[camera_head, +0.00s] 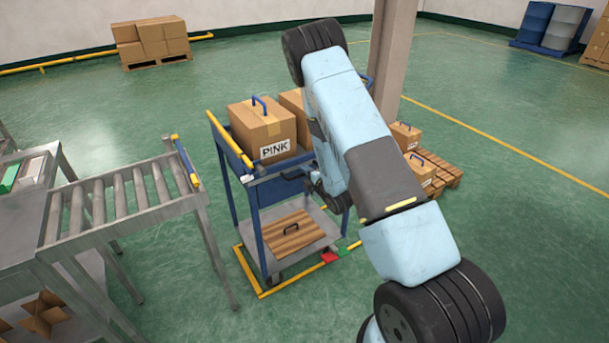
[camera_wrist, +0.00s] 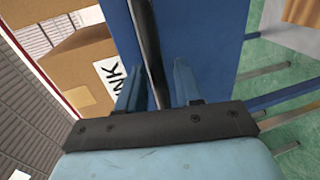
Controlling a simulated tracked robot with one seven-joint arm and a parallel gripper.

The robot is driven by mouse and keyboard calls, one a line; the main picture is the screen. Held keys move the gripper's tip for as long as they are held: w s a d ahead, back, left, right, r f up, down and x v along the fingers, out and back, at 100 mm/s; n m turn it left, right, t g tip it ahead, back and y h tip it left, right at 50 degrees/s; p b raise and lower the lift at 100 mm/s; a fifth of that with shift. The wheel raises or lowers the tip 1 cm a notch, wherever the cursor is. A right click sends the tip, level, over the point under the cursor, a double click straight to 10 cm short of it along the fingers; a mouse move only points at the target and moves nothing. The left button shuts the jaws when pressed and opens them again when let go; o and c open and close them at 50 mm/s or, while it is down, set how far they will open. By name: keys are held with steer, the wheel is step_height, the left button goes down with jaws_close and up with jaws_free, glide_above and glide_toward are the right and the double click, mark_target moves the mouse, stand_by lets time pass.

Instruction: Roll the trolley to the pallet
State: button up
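The blue trolley (camera_head: 272,200) stands left of my arm, inside a yellow floor outline. A wooden pallet (camera_head: 447,176) with cartons stands behind my arm at right, partly hidden. My gripper (camera_wrist: 158,82) is at the trolley's right end. In the wrist view its two fingers stand apart with a dark bar (camera_wrist: 148,45) between them, a gap showing at the right finger. Contact cannot be told.
A roller conveyor (camera_head: 120,205) stands close at the trolley's left. A grey pillar (camera_head: 391,50) rises behind my arm. Green floor is open at right.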

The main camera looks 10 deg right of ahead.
steer(key=shift+w+a, duration=0.1)
steer(key=shift+w, duration=0.2)
steer(key=shift+f, duration=0.1)
jaws_close()
stand_by(0.4)
